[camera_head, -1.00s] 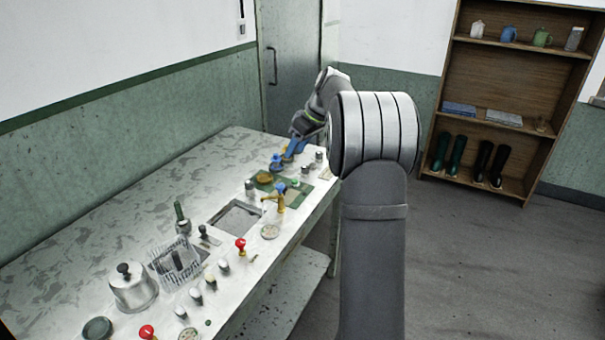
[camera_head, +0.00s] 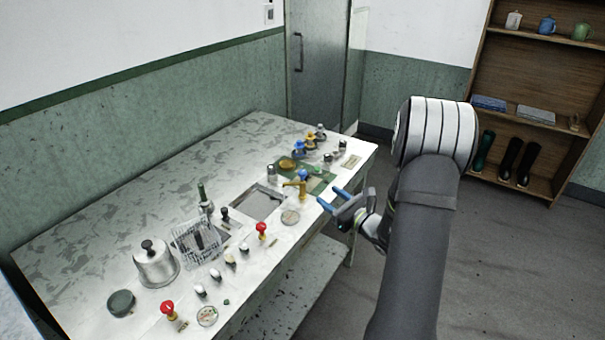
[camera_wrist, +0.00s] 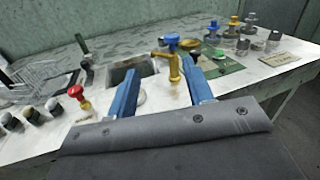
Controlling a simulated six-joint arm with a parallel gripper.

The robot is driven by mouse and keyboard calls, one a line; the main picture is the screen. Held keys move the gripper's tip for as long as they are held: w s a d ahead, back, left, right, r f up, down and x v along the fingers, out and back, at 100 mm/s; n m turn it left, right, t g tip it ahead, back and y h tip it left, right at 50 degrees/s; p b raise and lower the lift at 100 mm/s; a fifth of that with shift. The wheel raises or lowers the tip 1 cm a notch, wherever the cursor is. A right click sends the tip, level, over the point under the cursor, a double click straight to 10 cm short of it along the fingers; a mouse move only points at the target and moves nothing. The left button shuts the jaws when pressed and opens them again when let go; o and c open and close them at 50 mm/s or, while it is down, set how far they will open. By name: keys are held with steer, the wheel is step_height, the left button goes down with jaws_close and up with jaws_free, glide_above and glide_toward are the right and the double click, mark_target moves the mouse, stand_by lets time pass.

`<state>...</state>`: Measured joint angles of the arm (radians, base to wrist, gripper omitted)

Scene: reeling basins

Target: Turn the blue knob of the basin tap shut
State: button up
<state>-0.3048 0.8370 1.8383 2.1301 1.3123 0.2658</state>
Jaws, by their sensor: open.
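The basin tap (camera_head: 301,190) is brass and stands beside the sunken basin (camera_head: 258,203). Its blue knob (camera_head: 303,174) sits on top. In the wrist view the tap (camera_wrist: 175,70) and its blue knob (camera_wrist: 172,39) appear beyond and between my two blue fingers. My gripper (camera_head: 332,199) is open and empty, at the bench's front edge, to the right of the tap and apart from it. In the wrist view its fingers (camera_wrist: 163,85) are spread wide. Nothing hides the knob.
Red-knobbed items (camera_head: 262,229) and several small jars stand along the front edge. A wire basket (camera_head: 196,243) and a metal pot (camera_head: 155,264) are to the left. Blue and yellow knobbed items (camera_head: 299,148) stand at the far end. A shallow dish (camera_head: 290,217) lies near the tap.

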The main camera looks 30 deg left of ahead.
mark_target(305, 175)
steer(key=w+a, duration=0.2)
steer(key=a, duration=0.3)
steer(key=w+a+m, duration=0.1)
steer(key=w+a, duration=0.1)
steer(key=a, duration=0.2)
steer(key=w+a+f+m+t, duration=0.1)
steer(key=w+a, duration=0.2)
steer(key=a, duration=0.2)
steer(key=shift+a+h, duration=0.3)
steer(key=shift+m, duration=0.3)
steer(key=c, duration=0.9)
